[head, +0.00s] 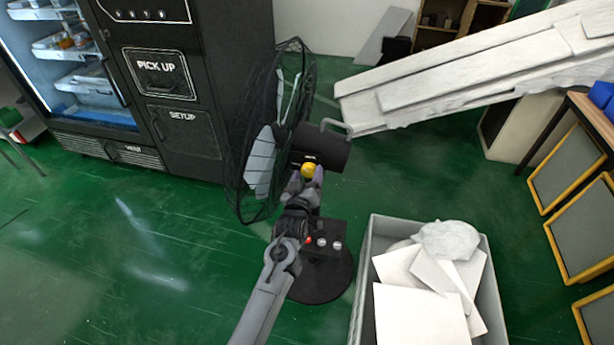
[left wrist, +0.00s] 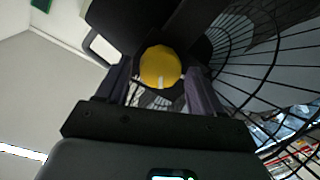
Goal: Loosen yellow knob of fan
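A black fan (head: 322,150) with a wire cage stands on a round base (head: 322,280) on the green floor. Its yellow knob (head: 308,169) is on the motor housing, just past my left gripper (head: 305,182). In the left wrist view the yellow knob (left wrist: 160,68) lies between the two fingers of my left gripper (left wrist: 160,88). The fingers stand apart on either side of it; I cannot tell whether they touch it. The fan cage (left wrist: 270,70) is close to the right finger. My right gripper is not in view.
A black vending machine (head: 222,100) stands behind the fan to the left. A grey bin (head: 360,290) with white panels is at the right of the fan base. A pale slanted beam (head: 470,75) lies at the upper right. Open floor is at the left.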

